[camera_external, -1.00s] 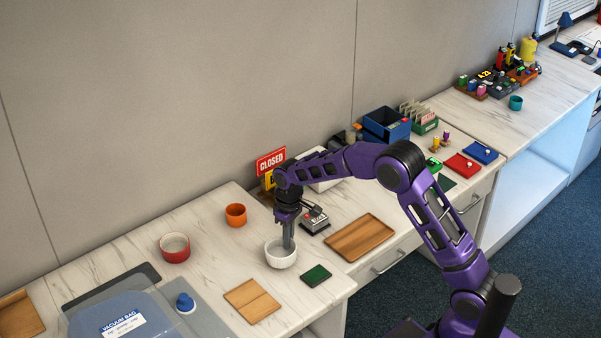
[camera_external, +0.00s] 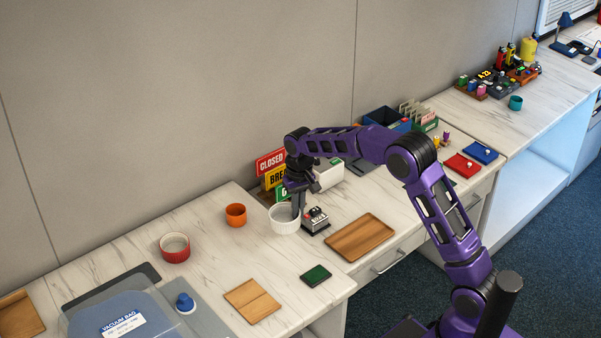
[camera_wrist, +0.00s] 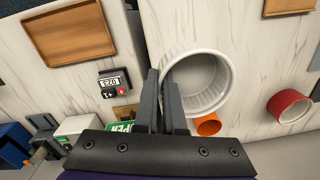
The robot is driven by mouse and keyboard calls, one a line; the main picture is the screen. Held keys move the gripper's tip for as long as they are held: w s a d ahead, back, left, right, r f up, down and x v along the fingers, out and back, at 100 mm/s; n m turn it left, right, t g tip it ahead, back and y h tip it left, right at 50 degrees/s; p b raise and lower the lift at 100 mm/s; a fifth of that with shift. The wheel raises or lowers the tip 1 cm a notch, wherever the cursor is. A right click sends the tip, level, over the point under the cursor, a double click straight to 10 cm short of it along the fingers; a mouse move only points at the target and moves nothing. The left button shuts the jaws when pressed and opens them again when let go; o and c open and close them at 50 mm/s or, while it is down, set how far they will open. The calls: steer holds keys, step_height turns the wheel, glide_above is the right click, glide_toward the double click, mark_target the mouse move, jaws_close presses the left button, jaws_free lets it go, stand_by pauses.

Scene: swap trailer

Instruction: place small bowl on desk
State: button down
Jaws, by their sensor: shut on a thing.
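A small white ribbed bowl (camera_external: 283,219) is held at its rim by my gripper (camera_external: 298,205), above the marble-patterned desk (camera_external: 215,270). In the wrist view the white bowl (camera_wrist: 200,82) looks empty, and the fingers of my gripper (camera_wrist: 163,95) are shut on its near wall. The bowl hangs roughly level, left of a small black and grey counter device (camera_external: 315,220). How far it is above the desk is hard to tell.
An orange cup (camera_external: 236,214) and a red bowl (camera_external: 174,247) stand to the left. A wooden tray (camera_external: 360,238), a green pad (camera_external: 316,275) and a wooden board (camera_external: 252,300) lie nearby. Signs (camera_external: 272,170) stand behind. Clear desk lies between the cup and the board.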

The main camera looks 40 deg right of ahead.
steer(key=w+d+f+m, duration=0.1)
steer(key=d+f+m, duration=0.1)
steer(key=d+m, duration=0.45)
steer(key=w+d+f+m, duration=0.2)
steer(key=d+m, duration=0.4)
steer(key=m, duration=0.1)
steer(key=m+h, duration=0.1)
steer(key=m, duration=1)
glide_above(345, 222)
step_height(345, 222, down, 2)
steer(key=shift+m, duration=0.25)
step_height(345, 222, down, 10)
steer(key=shift+s+a+b, duration=0.1)
steer(key=shift+b, duration=0.7)
steer(key=shift+f, duration=0.15)
steer(key=c, duration=1.4)
jaws_free()
steer(key=shift+c, duration=0.2)
steer(key=shift+o, duration=0.7)
